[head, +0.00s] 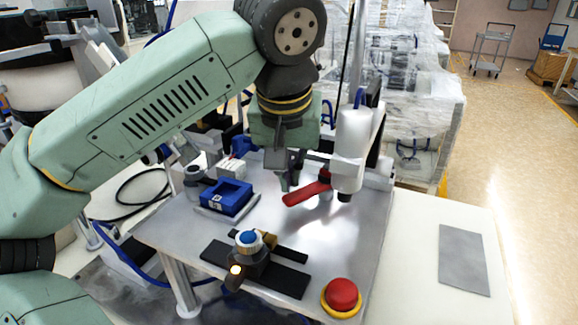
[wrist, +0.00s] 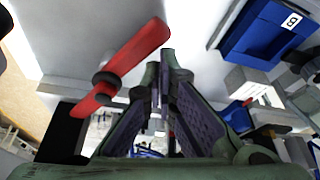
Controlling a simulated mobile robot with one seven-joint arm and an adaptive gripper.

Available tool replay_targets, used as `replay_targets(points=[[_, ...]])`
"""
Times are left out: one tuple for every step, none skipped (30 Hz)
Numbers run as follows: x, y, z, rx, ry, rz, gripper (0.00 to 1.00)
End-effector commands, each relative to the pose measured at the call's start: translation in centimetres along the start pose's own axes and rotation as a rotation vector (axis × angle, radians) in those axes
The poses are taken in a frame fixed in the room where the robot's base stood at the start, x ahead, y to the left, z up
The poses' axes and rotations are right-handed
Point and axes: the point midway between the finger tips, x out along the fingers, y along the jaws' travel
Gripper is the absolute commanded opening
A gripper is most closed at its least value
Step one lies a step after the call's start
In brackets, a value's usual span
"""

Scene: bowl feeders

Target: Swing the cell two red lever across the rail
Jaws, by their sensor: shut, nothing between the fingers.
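The red lever (head: 305,194) sits on a metal work plate in the head view, at the foot of a white cylinder unit. It also shows at the left of the wrist view (wrist: 138,49), lying slantwise with a dark round pivot near its lower end. My gripper (head: 287,184) points down just left of the lever's left end in the head view. In the wrist view my fingers (wrist: 166,62) come together with nothing between them. Their tips are close beside the lever's free end, and I cannot tell whether they touch it.
A blue tray (head: 228,197) stands left of my gripper. A black fixture with a blue knob (head: 247,239) is in front, and a red stop button (head: 341,295) is at the front right. The plate between lever and button is clear.

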Motion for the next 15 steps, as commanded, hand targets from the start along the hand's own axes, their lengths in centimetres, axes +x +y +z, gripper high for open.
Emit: replay_targets(points=[[-0.02, 0.12, 0.22, 0.0, 0.0, 0.001, 0.0], [-0.05, 0.17, 0.32, 0.0, 0.0, 0.001, 0.0], [-0.1, 0.24, 0.44, 0.0, 0.0, 0.001, 0.0], [-0.13, 0.28, 0.53, 0.0, 0.0, 0.0, 0.0], [-0.17, 0.32, 0.6, 0.0, 0.0, 0.0, 0.0], [-0.2, 0.38, 0.69, 0.0, 0.0, 0.0, 0.0], [-0.23, 0.41, 0.75, 0.0, 0.0, 0.0, 0.0], [-0.25, 0.45, 0.8, 0.001, 0.0, 0.0, 0.0], [-0.27, 0.49, 0.86, 0.0, 0.0, 0.0, 0.0], [-0.29, 0.52, 0.9, 0.0, 0.0, 0.0, 0.0], [-0.3, 0.55, 0.93, 0.0, 0.0, 0.0, 0.0], [-0.31, 0.58, 0.97, 0.0, 0.0, 0.0, 0.0], [-0.32, 0.6, 1.0, 0.0, 0.0, 0.0, 0.0], [-0.33, 0.62, 1.03, 0.0, 0.0, 0.0, 0.0], [-0.34, 0.65, 1.06, -0.001, 0.0, 0.0, 0.0]])
